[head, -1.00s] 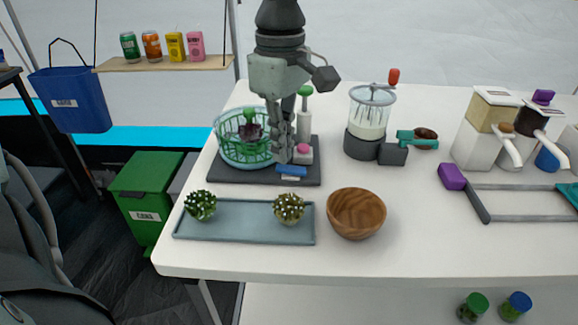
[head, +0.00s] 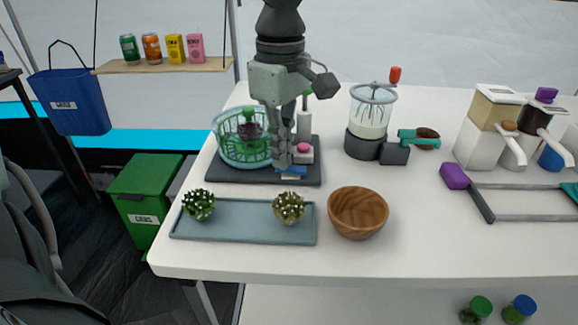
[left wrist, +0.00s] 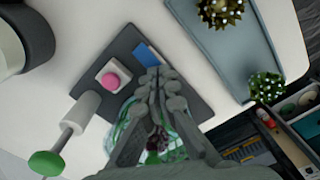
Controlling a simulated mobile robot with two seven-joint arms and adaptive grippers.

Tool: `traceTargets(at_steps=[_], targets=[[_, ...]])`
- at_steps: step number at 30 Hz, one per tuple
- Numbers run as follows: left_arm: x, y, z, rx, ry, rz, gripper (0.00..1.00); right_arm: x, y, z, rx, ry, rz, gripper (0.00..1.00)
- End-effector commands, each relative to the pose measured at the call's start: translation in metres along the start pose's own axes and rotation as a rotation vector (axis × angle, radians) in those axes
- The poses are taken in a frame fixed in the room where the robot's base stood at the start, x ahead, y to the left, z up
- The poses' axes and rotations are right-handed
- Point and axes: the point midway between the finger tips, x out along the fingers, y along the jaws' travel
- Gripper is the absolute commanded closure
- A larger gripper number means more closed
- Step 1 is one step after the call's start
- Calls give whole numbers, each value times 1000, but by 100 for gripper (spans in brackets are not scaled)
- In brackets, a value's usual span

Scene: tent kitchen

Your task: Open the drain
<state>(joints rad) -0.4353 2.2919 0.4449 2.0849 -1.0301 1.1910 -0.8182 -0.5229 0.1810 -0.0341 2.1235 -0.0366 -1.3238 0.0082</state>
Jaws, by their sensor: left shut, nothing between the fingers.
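A dark grey base (head: 225,173) on the white table carries a green slotted basket (head: 228,150) with dark leafy pieces in it. At its front right is a flat blue tab (head: 294,171), also in the left wrist view (left wrist: 146,53). Behind the tab are a pink button (head: 303,147) on a white block and a white post (head: 304,125) with a green knob (left wrist: 46,163). My left gripper (head: 283,166) is shut and empty, pointing down. Its fingertips are at the tab's left end and partly cover it; contact is unclear. My right gripper is out of view.
A blue-grey tray (head: 245,232) with two spiky plants and a wooden bowl (head: 358,213) stand in front. A whisk mixer (head: 368,120) stands to the right, with dispensers (head: 490,125) farther right.

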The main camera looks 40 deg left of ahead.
Motion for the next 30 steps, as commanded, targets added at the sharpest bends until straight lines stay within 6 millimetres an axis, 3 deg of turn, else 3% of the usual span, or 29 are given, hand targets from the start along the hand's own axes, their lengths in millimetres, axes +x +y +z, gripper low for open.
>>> traceTargets(at_steps=[14,30], targets=[[5,0,0,0,-1,-2,100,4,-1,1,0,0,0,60],[-36,0,0,0,0,1,100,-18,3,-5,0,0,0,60]])
